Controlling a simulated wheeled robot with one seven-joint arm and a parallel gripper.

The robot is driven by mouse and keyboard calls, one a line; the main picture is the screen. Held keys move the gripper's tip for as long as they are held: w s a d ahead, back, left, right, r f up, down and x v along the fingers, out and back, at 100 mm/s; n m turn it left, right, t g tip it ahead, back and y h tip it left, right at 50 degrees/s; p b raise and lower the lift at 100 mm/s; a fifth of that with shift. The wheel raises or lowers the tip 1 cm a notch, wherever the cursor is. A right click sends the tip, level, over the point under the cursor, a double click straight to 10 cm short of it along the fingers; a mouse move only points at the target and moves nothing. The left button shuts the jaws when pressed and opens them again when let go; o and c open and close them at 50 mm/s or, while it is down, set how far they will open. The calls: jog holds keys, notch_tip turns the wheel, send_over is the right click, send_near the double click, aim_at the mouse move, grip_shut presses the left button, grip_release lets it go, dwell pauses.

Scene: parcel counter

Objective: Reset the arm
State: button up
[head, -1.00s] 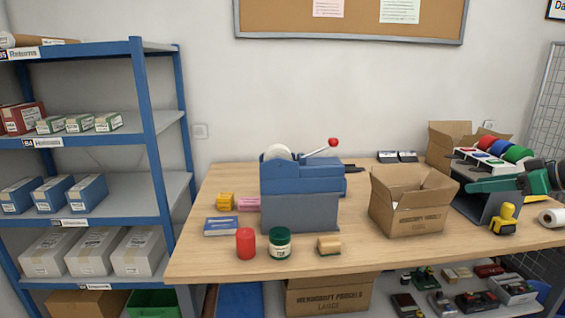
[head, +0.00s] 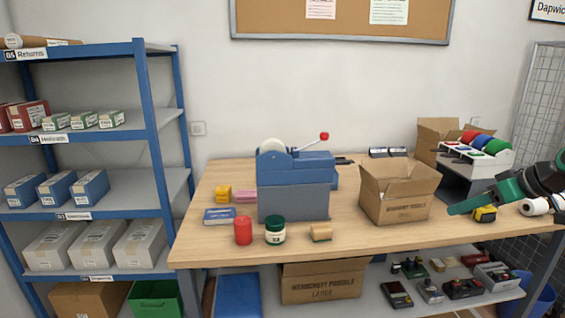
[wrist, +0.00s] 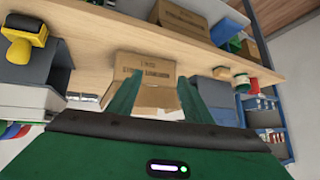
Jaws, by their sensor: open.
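My gripper (head: 468,205) shows in the head view at the right, a green arm end above the right part of the wooden table (head: 350,238). In the wrist view its two green fingers (wrist: 160,100) stand apart with nothing held between them. An open cardboard box (head: 396,207) stands on the table to the left of my gripper; in the wrist view it shows beyond the fingers (wrist: 145,68). A yellow stamp (head: 485,213) is partly hidden behind my gripper.
A blue tape dispenser (head: 293,170) stands mid-table, with a red cylinder (head: 243,230), a green-lidded jar (head: 275,232) and a wooden-handled block (head: 321,232) in front. A rack with coloured rolls (head: 478,150) is at the back right. Blue shelves (head: 150,130) stand left.

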jog(key=s+a+f+m+g+h, duration=0.1)
jog(key=s+a+f+m+g, duration=0.1)
jog(key=s, duration=0.9)
jog(key=s+a+f+m+g+h, duration=0.2)
jog(key=s+m, duration=0.3)
jog(key=s, duration=0.5)
jog(key=s+a+f+m+g+h, duration=0.1)
jog(key=s+a+f+m+g, duration=0.2)
jog(key=s, duration=0.8)
jog(key=shift+s+f+m+g, duration=0.3)
jog(key=shift+f+m+g, duration=0.15)
jog(key=shift+m+g, duration=0.05)
jog(key=shift+w+f+h, duration=0.25)
jog(key=shift+w+h, duration=0.05)
jog(key=shift+w, duration=0.3)
